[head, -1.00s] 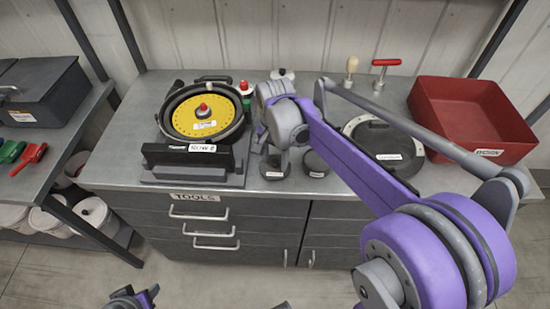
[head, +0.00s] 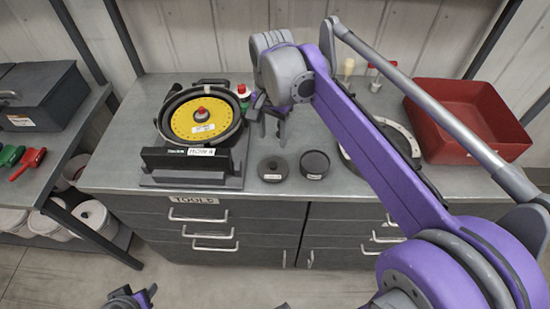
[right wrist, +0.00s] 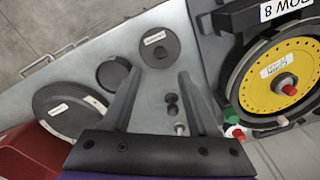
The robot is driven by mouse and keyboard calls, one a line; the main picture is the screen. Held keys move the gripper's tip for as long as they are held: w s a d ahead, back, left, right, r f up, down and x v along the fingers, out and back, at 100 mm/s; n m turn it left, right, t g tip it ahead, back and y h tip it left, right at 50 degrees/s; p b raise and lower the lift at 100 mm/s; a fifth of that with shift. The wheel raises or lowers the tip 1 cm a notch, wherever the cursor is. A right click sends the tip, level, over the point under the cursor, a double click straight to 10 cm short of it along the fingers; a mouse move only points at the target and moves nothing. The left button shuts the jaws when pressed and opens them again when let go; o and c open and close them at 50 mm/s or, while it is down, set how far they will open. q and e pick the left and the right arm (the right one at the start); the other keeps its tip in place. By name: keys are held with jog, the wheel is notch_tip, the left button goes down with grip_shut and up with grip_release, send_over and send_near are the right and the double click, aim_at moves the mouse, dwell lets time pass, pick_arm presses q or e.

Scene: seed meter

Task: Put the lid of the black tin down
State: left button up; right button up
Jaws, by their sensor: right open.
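The lid of the black tin (head: 271,168), a dark disc with a centre knob and a white label, lies flat on the bench. It also shows in the right wrist view (right wrist: 160,47). The round black tin (head: 315,163) stands uncovered just right of it, apart from it; in the right wrist view the tin (right wrist: 113,75) is left of the lid. My right gripper (head: 272,135) is open and empty, above and behind the lid, its fingers (right wrist: 159,75) pointing down. Part of my left gripper (head: 133,299) shows at the bottom edge; its jaws are unclear.
A seed meter with a yellow disc (head: 203,118) stands left, beside a red-capped bottle (head: 243,91). A large dark round plate (right wrist: 70,112) and a red bin (head: 470,150) are right, partly behind my arm. The bench front around the lid is clear.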

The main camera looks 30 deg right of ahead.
jog(key=s+a+f+n+t, duration=0.2)
jog(key=s+a+f+n, duration=0.1)
jog(key=s+f+n, duration=0.3)
jog(key=s+a+f+n+t, duration=0.3)
jog(key=s+f+n, duration=0.3)
jog(key=s+f, duration=0.2)
jog(key=shift+s+a, duration=0.2)
jog(key=shift+s, duration=0.3)
jog(key=shift+s, duration=0.1)
